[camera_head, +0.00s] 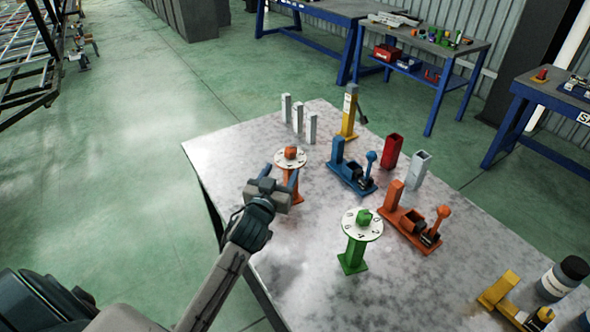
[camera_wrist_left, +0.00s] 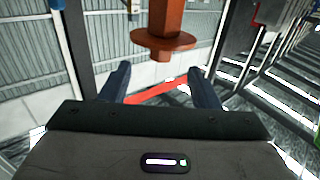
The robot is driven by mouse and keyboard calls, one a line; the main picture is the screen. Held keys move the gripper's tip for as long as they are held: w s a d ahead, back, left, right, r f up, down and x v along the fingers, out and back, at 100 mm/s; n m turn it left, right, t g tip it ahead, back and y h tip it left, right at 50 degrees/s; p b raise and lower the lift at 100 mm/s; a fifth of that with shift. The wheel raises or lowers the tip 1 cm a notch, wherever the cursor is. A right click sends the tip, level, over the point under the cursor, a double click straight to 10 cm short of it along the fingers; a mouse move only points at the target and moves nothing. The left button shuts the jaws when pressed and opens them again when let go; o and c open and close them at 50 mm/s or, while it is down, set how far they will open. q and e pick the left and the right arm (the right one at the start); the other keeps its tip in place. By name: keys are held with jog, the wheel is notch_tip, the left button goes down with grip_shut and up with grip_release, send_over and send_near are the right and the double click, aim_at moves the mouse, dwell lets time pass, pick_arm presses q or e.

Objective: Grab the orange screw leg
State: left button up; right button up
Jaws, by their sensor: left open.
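The orange screw leg (camera_head: 291,153) stands on the table, with an orange top and stem and a white marked disc near the top. My left gripper (camera_head: 281,175) is at the leg, just below the disc, and partly hides the stem. In the left wrist view an orange column with a round flange (camera_wrist_left: 165,42) shows just beyond the open fingers (camera_wrist_left: 158,74). The fingers look apart from it, and nothing is held between them. My right gripper is in neither view.
A green screw leg (camera_head: 353,260) stands to the right on the metal table (camera_head: 230,148). Blue (camera_head: 352,177) and orange (camera_head: 407,230) lever clamps, a red tube (camera_head: 393,152) and white posts (camera_head: 298,117) stand nearby. The table's left edge is close to my arm.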

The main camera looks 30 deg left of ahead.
aim_at(288, 156)
pick_arm(q)
jog(key=w, duration=0.1)
jog(key=w+p, duration=0.1)
jog(key=w, duration=0.1)
jog(key=shift+w+a+r, duration=0.3)
jog(key=shift+w, duration=0.05)
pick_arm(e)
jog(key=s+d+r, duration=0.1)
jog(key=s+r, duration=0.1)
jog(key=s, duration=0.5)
pick_arm(q)
jog(key=w+p, duration=0.1)
jog(key=w, duration=0.1)
jog(key=w+a+p, duration=0.1)
jog(key=w+p, duration=0.1)
jog(key=shift+w, duration=0.35)
jog(key=shift+w+f, duration=0.15)
jog(key=shift+w, duration=0.25)
jog(key=shift+s, duration=0.1)
jog(key=c, duration=1)
grip_shut()
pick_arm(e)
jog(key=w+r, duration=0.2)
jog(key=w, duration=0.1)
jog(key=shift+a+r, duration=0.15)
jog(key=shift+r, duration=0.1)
